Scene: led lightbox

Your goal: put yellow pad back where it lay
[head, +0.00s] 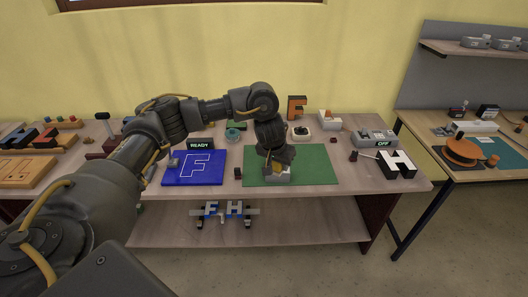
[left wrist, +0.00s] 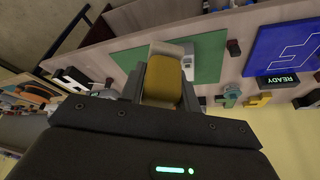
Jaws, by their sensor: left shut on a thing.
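My left gripper (head: 277,166) is low over the green mat (head: 318,165) on the bench. It is shut on the yellow pad (left wrist: 163,80), which fills the space between the two dark fingers in the left wrist view. In the head view only a small yellow patch shows under the gripper. A light grey block-like thing (head: 279,177) is directly below the gripper on the mat; its pale edge (left wrist: 166,48) also shows just beyond the pad. I cannot tell whether the pad touches it. My right gripper is in neither view.
A blue board with an F outline (head: 195,168) lies left of the mat, with a READY sign (head: 200,144) behind it. An orange-faced F (head: 297,107) stands behind. A white-faced H (head: 397,163) and an OFF box (head: 375,138) are at right. The mat's right part is clear.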

